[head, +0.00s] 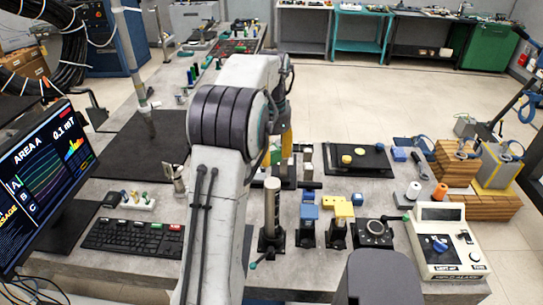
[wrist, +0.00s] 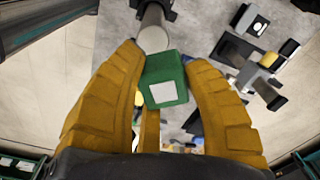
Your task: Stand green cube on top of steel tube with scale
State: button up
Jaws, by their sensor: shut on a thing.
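The green cube (wrist: 166,80) has a white square on one face. It is between the yellow fingers of my gripper (wrist: 165,62), which is shut on it, in the wrist view. A grey cylinder end, apparently the steel tube with scale (wrist: 153,36), shows just beyond the cube; I cannot tell whether they touch. In the head view the steel tube (head: 271,208) stands upright on a black base, right of my arm. My yellow gripper (head: 287,142) shows partly behind my arm, farther back than the tube.
A black round-dial device (head: 375,232) and a white meter (head: 445,240) stand farther right. A keyboard (head: 133,238) and monitor (head: 45,175) are at left. A black tray (head: 372,160) lies behind.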

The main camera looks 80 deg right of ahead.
aim_at(272, 183)
jog(key=shift+w+a+m, duration=0.2)
jog(key=shift+a+m, duration=0.05)
jog(key=shift+m, duration=0.55)
jog(key=m, duration=0.2)
jog(key=shift+s+a+m, duration=0.2)
jog(key=shift+s+m, duration=0.1)
jog(key=shift+w+a+m, duration=0.1)
jog(key=shift+a+m, duration=0.05)
jog(key=shift+m, duration=0.95)
jog(key=shift+f+m, duration=0.1)
jog(key=shift+m, duration=0.2)
jog(key=shift+f, duration=2.95)
jog(key=shift+f+b, duration=0.4)
jog(key=shift+f, duration=0.15)
jog(key=o, duration=1.3)
